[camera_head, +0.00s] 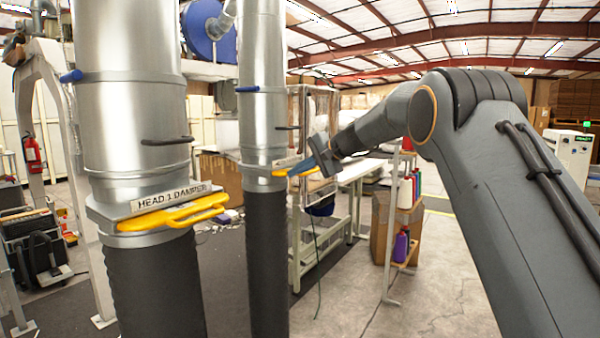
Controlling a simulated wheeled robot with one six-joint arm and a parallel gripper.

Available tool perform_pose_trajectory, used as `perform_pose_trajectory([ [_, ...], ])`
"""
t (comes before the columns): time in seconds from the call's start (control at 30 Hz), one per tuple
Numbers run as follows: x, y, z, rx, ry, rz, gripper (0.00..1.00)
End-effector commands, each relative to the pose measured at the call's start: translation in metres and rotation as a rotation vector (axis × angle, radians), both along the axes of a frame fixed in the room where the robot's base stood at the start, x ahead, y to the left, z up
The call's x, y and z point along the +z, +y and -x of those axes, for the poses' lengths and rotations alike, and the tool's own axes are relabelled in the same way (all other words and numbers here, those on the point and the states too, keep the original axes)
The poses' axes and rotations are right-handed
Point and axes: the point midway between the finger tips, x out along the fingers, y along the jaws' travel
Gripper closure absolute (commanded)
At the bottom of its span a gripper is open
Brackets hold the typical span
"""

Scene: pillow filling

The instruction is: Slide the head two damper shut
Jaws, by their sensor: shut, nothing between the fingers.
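The second, farther metal duct (262,90) carries a damper with a yellow handle (280,173) at its lower collar. A pale label strip (288,161) sits above that handle, too small to read. My gripper (317,158) is shut and empty, just right of this damper. Its blue-grey end overlaps the outer part of the yellow handle in the picture; I cannot tell whether they touch. How far the damper plate sits in its slot cannot be made out.
The nearer duct has a damper labelled "HEAD 1 DAMPER" with a yellow handle (172,213). Dark hoses hang below both ducts. A rack with thread cones (405,192) and a cardboard box (390,228) stand behind my arm. Concrete floor (440,290) is clear at lower middle.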

Motion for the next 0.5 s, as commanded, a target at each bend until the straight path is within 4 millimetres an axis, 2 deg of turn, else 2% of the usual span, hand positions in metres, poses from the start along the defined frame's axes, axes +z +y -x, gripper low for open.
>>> perform_pose_trajectory([
  [0.03, -0.001, 0.005, 0.002, 0.007, 0.003, -0.002, 1.0],
  [0.17, -0.002, 0.0, 0.005, 0.009, 0.002, -0.002, 1.0],
  [0.37, -0.001, -0.033, 0.015, 0.004, -0.001, -0.002, 1.0],
  [0.5, 0.016, -0.059, 0.028, 0.002, -0.003, -0.002, 1.0],
])
